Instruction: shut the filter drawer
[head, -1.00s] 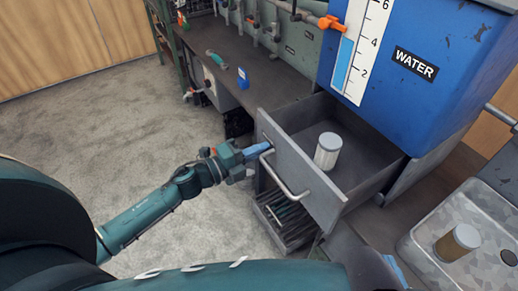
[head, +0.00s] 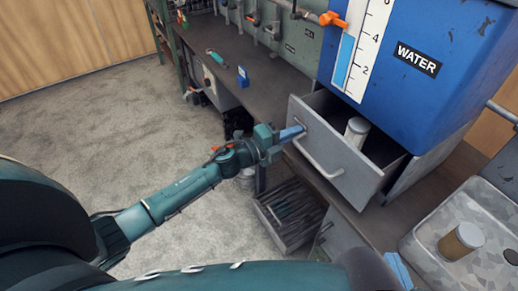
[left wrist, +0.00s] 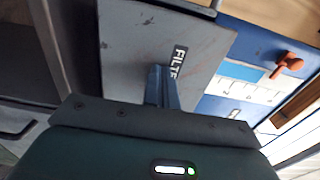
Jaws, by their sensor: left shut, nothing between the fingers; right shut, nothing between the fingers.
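The grey filter drawer (head: 335,158) is partly open under the blue water tank, with a bar handle (head: 318,160) on its front. A white filter cartridge (head: 356,132) stands upright inside it. My left gripper (head: 300,130) is shut and empty, its fingertips at the left part of the drawer front, near the handle's upper end. In the left wrist view the shut fingers (left wrist: 163,85) reach the drawer front (left wrist: 150,45) beside a label reading "FILT", the rest hidden. My right gripper is not visible; a blue piece at the head view's lower edge is unclear.
The blue water tank (head: 420,70) overhangs the drawer. A lower open drawer (head: 290,215) with dark slats sits beneath. A metal tray (head: 465,240) at right holds a brownish filter (head: 460,241). Bench top (head: 255,85) extends to the back left; carpet at left is clear.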

